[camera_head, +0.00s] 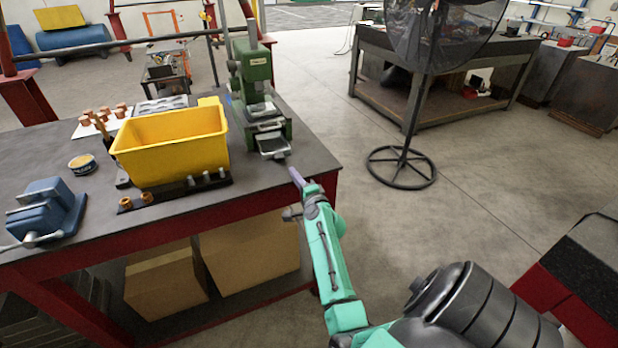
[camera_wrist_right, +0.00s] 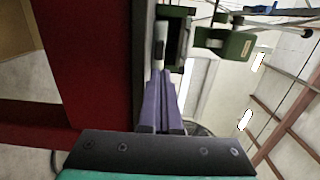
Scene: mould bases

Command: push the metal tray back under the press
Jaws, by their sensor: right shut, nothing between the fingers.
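The green press (camera_head: 249,75) stands near the right end of the workbench. The metal tray (camera_head: 271,146) sits low at the front of the press and sticks out toward the bench's near edge. My right gripper (camera_head: 294,176) is shut and empty, beside the bench edge, just in front and to the right of the tray. A gap shows between its fingertips and the tray in the head view. In the right wrist view, the shut purple fingers (camera_wrist_right: 160,85) point toward the green press (camera_wrist_right: 224,43), which appears turned sideways. My left gripper is not in view.
A yellow bin (camera_head: 171,145) stands left of the press on the dark workbench (camera_head: 60,150). A blue vise (camera_head: 46,212) is at the bench's left. A dark rack (camera_head: 180,192) lies before the bin. A fan (camera_head: 402,165) stands on open floor to the right.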

